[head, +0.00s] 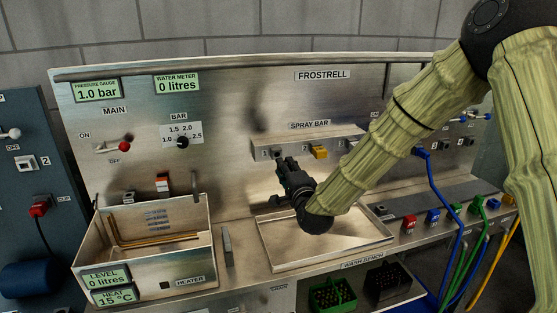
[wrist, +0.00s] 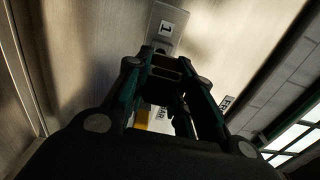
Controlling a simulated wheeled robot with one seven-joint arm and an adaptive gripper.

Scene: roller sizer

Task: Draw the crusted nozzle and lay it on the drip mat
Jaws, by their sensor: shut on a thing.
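My gripper (head: 280,164) is raised to the underside of the steel spray bar (head: 345,143), at the left end near the number 1. In the wrist view my gripper (wrist: 165,66) is shut on a dark nozzle right below the number 1 plate (wrist: 166,27). The fingers hide most of this nozzle, and its crust cannot be made out. A yellow nozzle (head: 319,152) sits on the bar to the right; a yellow piece (wrist: 142,118) also shows in the wrist view. I cannot pick out the drip mat with certainty.
A shallow steel basin (head: 268,251) lies below my gripper. A heater tank (head: 150,258) stands at the left, with a small upright grey plate (head: 227,247) between them. Coloured couplings and hoses (head: 451,200) are at the right. Green and black crates (head: 332,295) sit under the bench.

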